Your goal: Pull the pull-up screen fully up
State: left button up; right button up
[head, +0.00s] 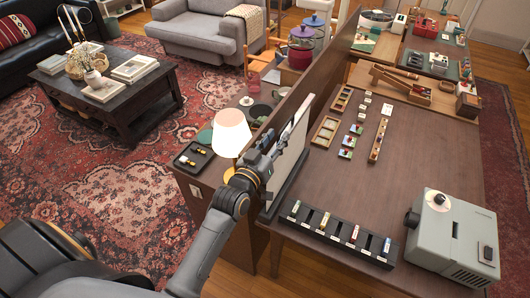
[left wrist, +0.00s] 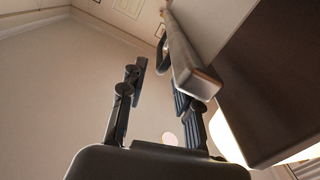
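The pull-up screen (head: 295,151) shows a pale sheet standing partly out of its dark base at the table's left edge. Its top bar (left wrist: 188,62) runs away from the camera in the left wrist view, with a dark loop handle (left wrist: 161,52) at its side. My left gripper (head: 275,154) is at the near end of the screen and hides part of it. In the left wrist view its fingers (left wrist: 160,95) are apart, with open space between them. The bar lies by the right finger; contact cannot be told. My right gripper is not in view.
A black slotted tray (head: 327,237) and a grey projector (head: 449,236) are right of the screen. A lit lamp (head: 231,132) stands close on the left, by a wooden divider (head: 318,62). Small boxes and trays lie farther back. The brown tabletop (head: 420,160) has clear room mid-table.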

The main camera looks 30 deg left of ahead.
pick_arm(q)
jog(key=s, duration=0.8)
jog(key=shift+a, duration=0.15)
